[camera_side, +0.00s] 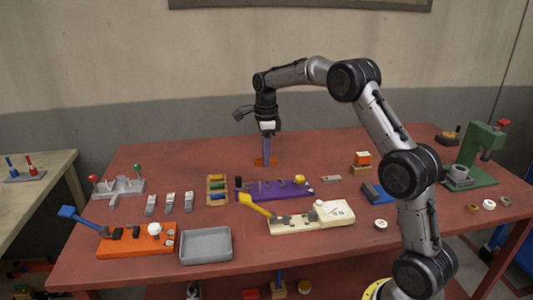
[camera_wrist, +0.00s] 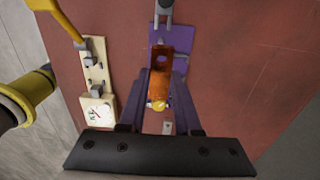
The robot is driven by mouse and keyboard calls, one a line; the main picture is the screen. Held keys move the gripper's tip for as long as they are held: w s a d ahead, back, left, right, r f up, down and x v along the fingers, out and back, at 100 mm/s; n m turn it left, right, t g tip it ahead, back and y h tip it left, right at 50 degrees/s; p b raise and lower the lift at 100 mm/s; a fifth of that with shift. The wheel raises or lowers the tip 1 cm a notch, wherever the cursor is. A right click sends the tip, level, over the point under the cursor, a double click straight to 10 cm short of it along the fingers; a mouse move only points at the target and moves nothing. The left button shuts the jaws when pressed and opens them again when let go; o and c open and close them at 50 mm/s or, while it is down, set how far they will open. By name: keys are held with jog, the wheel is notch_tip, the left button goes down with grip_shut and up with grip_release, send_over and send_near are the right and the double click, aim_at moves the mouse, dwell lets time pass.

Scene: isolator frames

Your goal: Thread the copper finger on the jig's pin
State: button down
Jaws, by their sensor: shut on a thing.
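My gripper (camera_side: 266,158) points down over the far side of the red table, its two purple fingers shut on the copper finger (camera_side: 259,162). In the wrist view the copper finger (camera_wrist: 161,58), a flat orange strip with a hole near its far end, sticks out from between my fingertips (camera_wrist: 159,92). It overlaps the purple jig (camera_wrist: 181,62) there. In the side view the purple jig (camera_side: 262,195) lies nearer the camera than my gripper, and the copper finger looks apart from it. The pin cannot be made out clearly; the copper finger and fingers hide part of the jig from above.
A cream fixture with a yellow handle (camera_side: 312,218) lies in front of the jig. A wooden rack (camera_side: 216,198) stands left of it. An orange fixture (camera_side: 136,246) and a grey tray (camera_side: 206,246) are at front left. The table behind the jig is mostly clear.

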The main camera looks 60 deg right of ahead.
send_over(266, 193)
jog(key=shift+f, duration=2.5)
jog(key=shift+f, duration=2.85)
jog(key=c, duration=0.5)
grip_release()
notch_tip(266, 193, up, 14)
jog(key=shift+a, duration=0.1)
